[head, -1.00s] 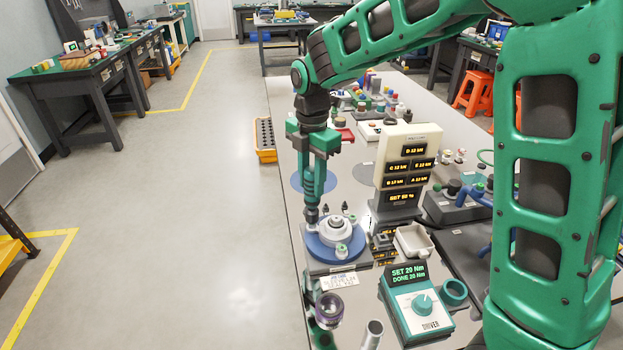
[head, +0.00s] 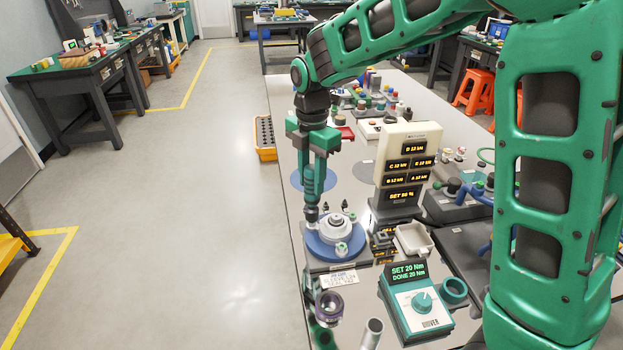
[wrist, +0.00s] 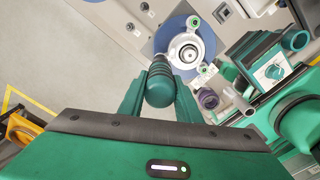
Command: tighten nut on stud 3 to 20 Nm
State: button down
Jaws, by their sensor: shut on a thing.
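My gripper (head: 313,150) is shut on a green nut driver (head: 311,183), held upright with its tip down at the left side of the flange. The driver also shows in the wrist view (wrist: 160,85), between the two fingers. The flange is a white hub (head: 336,228) on a round blue base (head: 318,247), with several studs around it. The nut under the driver's tip is hidden. A green driver controller (head: 418,305) in front reads SET 20 Nm and DONE 20 Nm.
A beige display stand (head: 408,155) stands just right of the flange, with several kN readouts and SET 50 %. A white tray (head: 414,239), a green ring holder (head: 454,290) and a purple-topped part (head: 329,306) stand close by.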

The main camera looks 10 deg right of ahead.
aim_at(312, 168)
jog(key=shift+f, duration=0.95)
dwell(1.6)
jog(key=shift+r, duration=2.5)
